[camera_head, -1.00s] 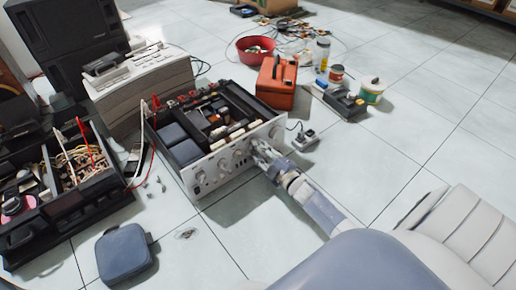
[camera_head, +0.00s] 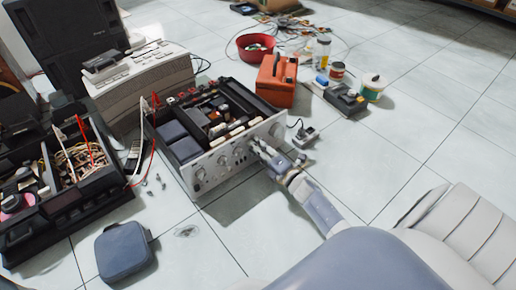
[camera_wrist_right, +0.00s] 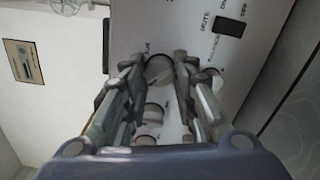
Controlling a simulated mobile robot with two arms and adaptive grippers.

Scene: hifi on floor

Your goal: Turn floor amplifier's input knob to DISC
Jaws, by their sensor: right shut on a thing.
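The floor amplifier (camera_head: 215,165) stands open-topped on the tiles. Its silver front panel with several knobs faces me. My right gripper (camera_head: 254,143) reaches the right half of that panel. In the right wrist view, my right gripper (camera_wrist_right: 159,64) has its two fingers on either side of a round grey knob (camera_wrist_right: 160,72) and is shut on it. Another knob (camera_wrist_right: 155,113) shows below, between the fingers. The panel has small printed labels and a dark button (camera_wrist_right: 233,24); I cannot read which setting the knob points to. My left gripper is out of view.
An orange toolbox (camera_head: 276,80) stands behind the amplifier, and a red bowl (camera_head: 257,54) beyond it. An opened unit with wires (camera_head: 70,205) is at left. A blue-grey pouch (camera_head: 124,252) lies in front. Loose screws lie nearby. The floor at right is mostly clear.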

